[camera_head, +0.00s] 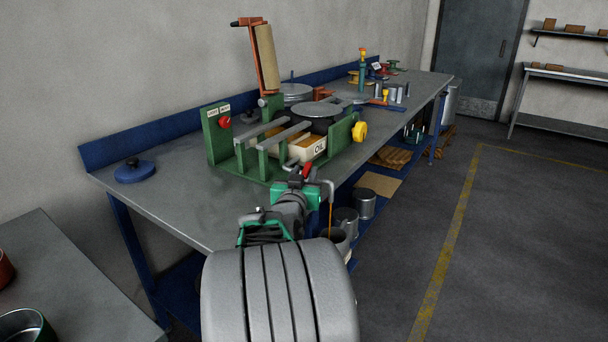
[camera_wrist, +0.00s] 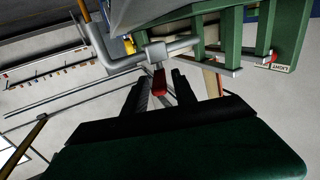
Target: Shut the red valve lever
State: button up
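The red valve lever (camera_head: 307,169) sticks up at the front of the green bench machine, just beyond my gripper (camera_head: 304,186). In the wrist view the red lever (camera_wrist: 160,81) hangs from a grey valve body (camera_wrist: 158,53) on a bent pipe (camera_wrist: 110,62). My gripper's two dark fingers (camera_wrist: 160,90) are apart, with the lever showing between them; contact is not visible. In the head view the pipe spout (camera_head: 328,185) bends down, and a thin brown stream (camera_head: 331,215) falls from it toward a pot (camera_head: 339,239) below the bench edge.
The green machine (camera_head: 218,135) with a cream OIL tray (camera_head: 312,149) stands on the grey workbench (camera_head: 170,195). A blue lid (camera_head: 134,172) lies at left. Metal pots (camera_head: 366,204) stand on the lower level. The floor at right is open.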

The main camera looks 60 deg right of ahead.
jog(key=shift+o, duration=0.6)
jog(key=shift+r, duration=0.1)
jog(key=v, duration=0.7)
jog(key=shift+s+a, duration=0.2)
jog(key=shift+a, duration=0.2)
jog(key=shift+c, duration=0.2)
